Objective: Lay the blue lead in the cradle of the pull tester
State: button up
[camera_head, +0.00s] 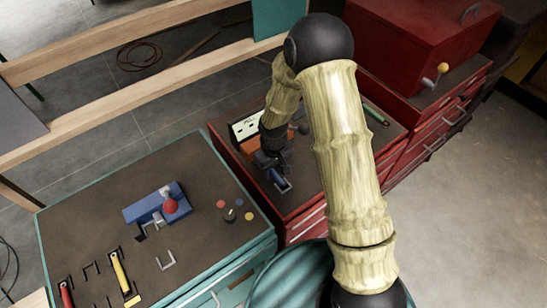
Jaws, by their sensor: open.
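My gripper (278,178) is open and low over the red cabinet's top, pointing down. A small blue piece (277,174) shows at its fingers; it may be the blue lead, but I cannot tell whether the fingers touch it. Just behind my gripper stands an orange box (253,145) with a white face panel (246,126), partly hidden by my arm. A blue device (143,211) with a red knob (170,206) sits on the teal bench at the left. I cannot tell which of these two is the pull tester, and no cradle is clearly visible.
The teal bench (110,215) also holds a yellow-handled tool (120,272), a red-handled tool (66,294), metal brackets (165,260) and several coloured discs (238,203). A green rod (376,114) lies on the red cabinet (300,209). A red chest (415,40) stands behind, right.

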notch_tip(320, 180, up, 17)
jog(key=b, duration=0.1)
jog(key=shift+b, duration=0.35)
dwell(0.4)
jog(key=s+d+r+m+t, duration=0.1)
jog(key=s+d+m, duration=0.5)
jog(key=s+d, duration=0.6)
jog(key=shift+s+d+m+t, duration=0.2)
jog(key=shift+d+m+t, duration=0.2)
jog(key=shift+d+t, duration=0.4)
